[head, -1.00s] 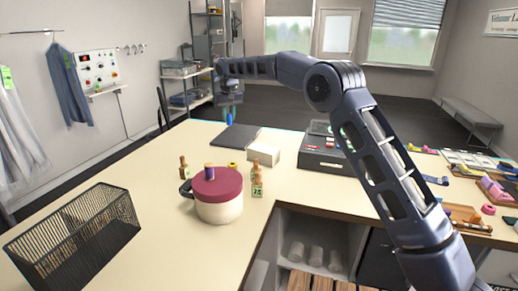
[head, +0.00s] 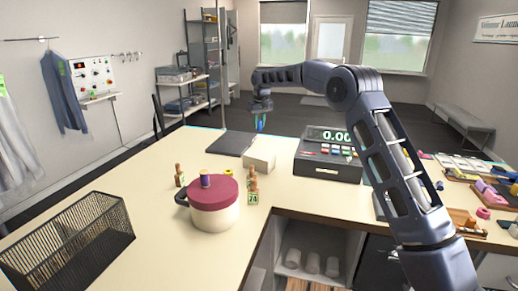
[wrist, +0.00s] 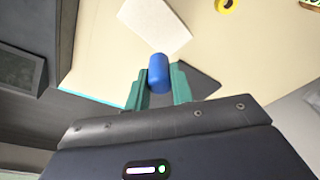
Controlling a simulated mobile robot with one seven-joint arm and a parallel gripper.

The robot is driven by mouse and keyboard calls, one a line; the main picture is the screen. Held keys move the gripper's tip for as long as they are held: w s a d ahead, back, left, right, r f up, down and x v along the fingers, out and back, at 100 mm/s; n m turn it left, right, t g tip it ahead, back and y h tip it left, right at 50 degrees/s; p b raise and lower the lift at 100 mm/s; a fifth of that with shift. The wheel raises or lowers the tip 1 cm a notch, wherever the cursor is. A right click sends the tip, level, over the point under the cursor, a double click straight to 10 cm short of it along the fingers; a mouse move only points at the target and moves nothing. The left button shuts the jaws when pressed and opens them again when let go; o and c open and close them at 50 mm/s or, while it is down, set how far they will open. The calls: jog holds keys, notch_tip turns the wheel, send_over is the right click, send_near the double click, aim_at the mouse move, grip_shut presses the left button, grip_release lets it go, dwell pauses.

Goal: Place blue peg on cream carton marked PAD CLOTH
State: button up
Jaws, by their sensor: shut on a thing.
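My gripper (head: 260,121) hangs above the far edge of the counter, shut on the blue peg (wrist: 159,73). In the wrist view the peg sits between the two green fingers, and in the head view it shows as a small blue piece. The cream carton (head: 259,161) lies on the counter, below the gripper in the picture and nearer the camera, with a plain top. It also shows at the top of the wrist view (wrist: 155,22), apart from the peg. I cannot read any marking on the carton.
A dark flat pad (head: 229,143) lies left of the carton. A till (head: 329,168) stands to its right. A maroon-lidded pot (head: 213,210), small bottles (head: 252,190) and a yellow ring (head: 228,171) are nearer. A black wire basket (head: 75,240) stands at front left.

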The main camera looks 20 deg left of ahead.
notch_tip(320, 180, down, 13)
jog(key=shift+r, duration=0.15)
dwell(0.4)
jog(key=o, duration=1)
jog(key=r, duration=0.4)
jog(key=s+r, duration=0.1)
jog(key=r, duration=0.3)
jog(key=d+r, duration=0.1)
jog(key=r, duration=0.3)
jog(key=shift+s+d, duration=0.1)
jog(key=shift+s, duration=0.05)
